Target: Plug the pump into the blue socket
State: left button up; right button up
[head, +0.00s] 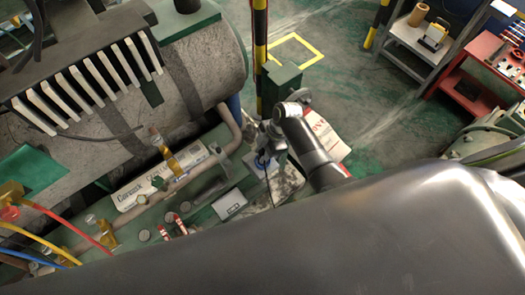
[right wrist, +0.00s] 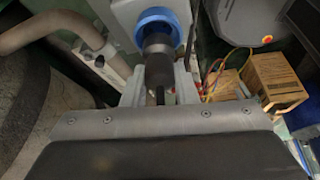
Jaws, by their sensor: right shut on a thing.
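In the right wrist view, the blue socket (right wrist: 157,22) is a round blue ring on a pale grey box (right wrist: 118,10). A black plug (right wrist: 157,65) points at it, with its front end inside the ring's outline. I cannot tell how deep it sits. My right gripper (right wrist: 160,80) is shut on the plug, one finger on each side. My left gripper is not in view. I cannot make out the pump for certain.
A large grey tank (head: 205,60) and a curved pipe (head: 228,115) stand close on the left. A green post base (head: 282,80) is just behind the gripper. Red, yellow and blue hoses (head: 70,225) lie at lower left. Cardboard boxes (right wrist: 278,80) stand at right in the wrist view.

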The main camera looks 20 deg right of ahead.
jog(key=shift+f+b, duration=1.1)
jog(key=shift+f, duration=0.45)
jog(key=o, duration=1)
jog(key=shift+c, duration=0.2)
jog(key=v, duration=1.7)
jog(key=shift+r, duration=0.3)
